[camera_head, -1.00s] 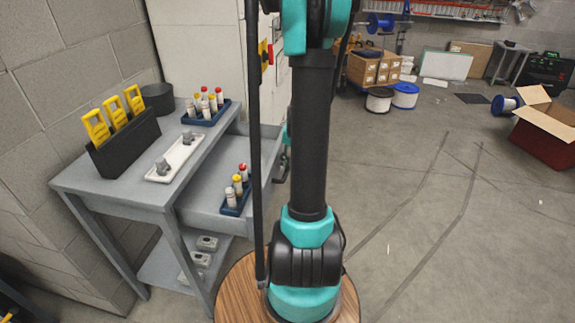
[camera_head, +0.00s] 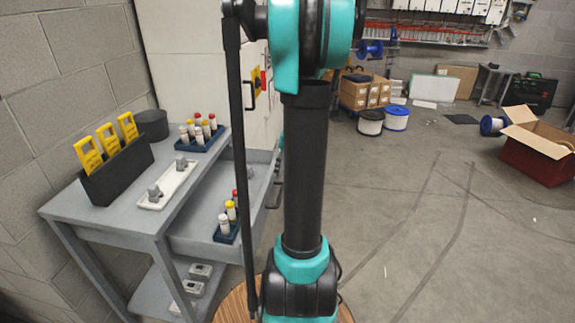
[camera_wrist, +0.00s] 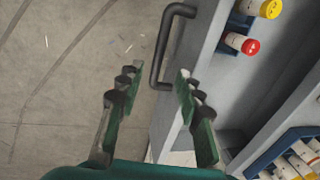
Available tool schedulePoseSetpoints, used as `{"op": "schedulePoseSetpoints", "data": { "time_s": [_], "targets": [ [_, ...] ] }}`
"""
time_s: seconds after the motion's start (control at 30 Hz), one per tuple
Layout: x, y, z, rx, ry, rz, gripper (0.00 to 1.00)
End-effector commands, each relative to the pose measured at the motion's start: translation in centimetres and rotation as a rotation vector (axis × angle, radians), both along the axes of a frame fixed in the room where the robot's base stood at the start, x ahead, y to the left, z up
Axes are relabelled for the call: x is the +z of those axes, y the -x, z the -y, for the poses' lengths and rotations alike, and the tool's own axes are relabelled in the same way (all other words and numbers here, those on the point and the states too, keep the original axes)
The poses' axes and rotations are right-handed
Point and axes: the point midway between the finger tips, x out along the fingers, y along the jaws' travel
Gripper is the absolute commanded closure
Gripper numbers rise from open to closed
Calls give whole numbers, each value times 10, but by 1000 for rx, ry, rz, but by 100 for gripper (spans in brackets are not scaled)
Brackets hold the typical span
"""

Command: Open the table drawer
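The grey drawer (camera_head: 198,213) stands partly pulled out from the grey table (camera_head: 72,207), its inside showing in the head view. In the wrist view its front panel (camera_wrist: 200,40) carries a black bar handle (camera_wrist: 159,55). My gripper (camera_wrist: 157,76) is open and empty, with its two green and black fingers apart. The near end of the handle appears between the fingertips in the picture; I see no clear contact, and cannot tell the depth gap. In the head view my arm hides the gripper.
A blue rack of bottles (camera_head: 227,232) stands in the drawer. The tabletop holds a black holder with yellow tools (camera_head: 118,172), a white tray (camera_head: 168,186) and another bottle rack (camera_head: 203,138). An open red box (camera_head: 540,160) is far right; the floor between is clear.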

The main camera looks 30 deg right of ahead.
Motion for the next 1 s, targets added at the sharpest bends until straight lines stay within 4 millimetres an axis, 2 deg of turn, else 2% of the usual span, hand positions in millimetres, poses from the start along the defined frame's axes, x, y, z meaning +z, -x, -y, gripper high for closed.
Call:
{"op": "schedulePoseSetpoints", "data": {
  "time_s": [0.1,0.3,1.0],
  "targets": [
    [18,2,3,0,0,0,64],
    [34,4,5,0,0,0,64],
    [37,4,6,0,0,0,64]
  ]
}}
